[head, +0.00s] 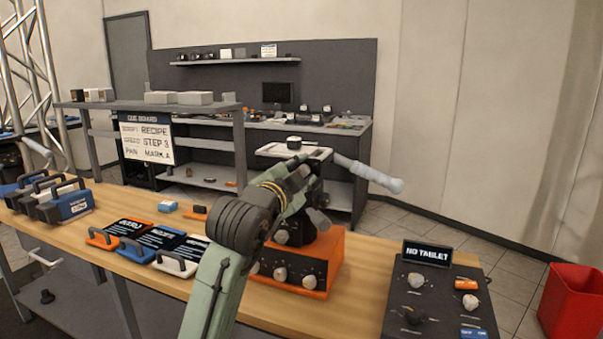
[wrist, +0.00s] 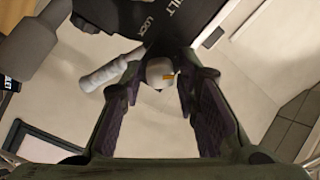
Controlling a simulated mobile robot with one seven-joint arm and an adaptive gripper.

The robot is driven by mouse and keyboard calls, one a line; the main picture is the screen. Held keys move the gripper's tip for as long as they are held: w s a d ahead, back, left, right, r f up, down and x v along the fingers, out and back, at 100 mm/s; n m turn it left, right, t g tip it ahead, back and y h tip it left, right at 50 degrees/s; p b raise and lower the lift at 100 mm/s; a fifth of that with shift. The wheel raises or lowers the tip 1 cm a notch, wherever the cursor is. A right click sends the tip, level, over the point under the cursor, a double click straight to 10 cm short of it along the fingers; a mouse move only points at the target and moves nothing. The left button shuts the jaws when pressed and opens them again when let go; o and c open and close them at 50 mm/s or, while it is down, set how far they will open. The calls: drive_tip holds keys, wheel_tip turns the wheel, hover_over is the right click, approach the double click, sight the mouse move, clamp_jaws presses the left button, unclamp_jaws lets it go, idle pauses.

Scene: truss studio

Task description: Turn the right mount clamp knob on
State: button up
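A dark pan-and-tilt mount (head: 305,225) stands on an orange box (head: 325,262) on the wooden bench. In the wrist view a pale rounded knob (wrist: 160,71) with a small orange mark sits by the mount's dark body (wrist: 180,22), lettered with "LOCK". My gripper (wrist: 161,84) is open, with one dark finger on each side of this knob. A thin gap seems to show at the fingers; contact is unclear. In the head view my arm hides the knob and most of the gripper. A pale handle (head: 370,175) sticks out right from the mount; it also shows in the wrist view (wrist: 110,68).
The orange box has several pale knobs (head: 280,274) on its front. A dark panel (head: 438,300) marked "NO TABLET" stands right on the bench. A red bin (head: 572,305) is at far right.

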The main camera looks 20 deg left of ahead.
clamp_jaws()
drive_tip(key=shift+f+m+b, duration=0.1)
drive_tip(key=shift+m+b, duration=0.2)
drive_tip(key=shift+b, duration=0.15)
drive_tip(key=shift+f+m+b, duration=0.1)
drive_tip(key=shift+m+b, duration=0.8)
drive_tip(key=shift+m, duration=0.1)
drive_tip(key=m+b, duration=0.3)
drive_tip(key=m, duration=0.1)
drive_tip(key=shift+m, duration=0.3)
drive_tip(key=m+b, duration=0.3)
drive_tip(key=m, duration=0.7)
drive_tip(key=shift+m+b, duration=0.3)
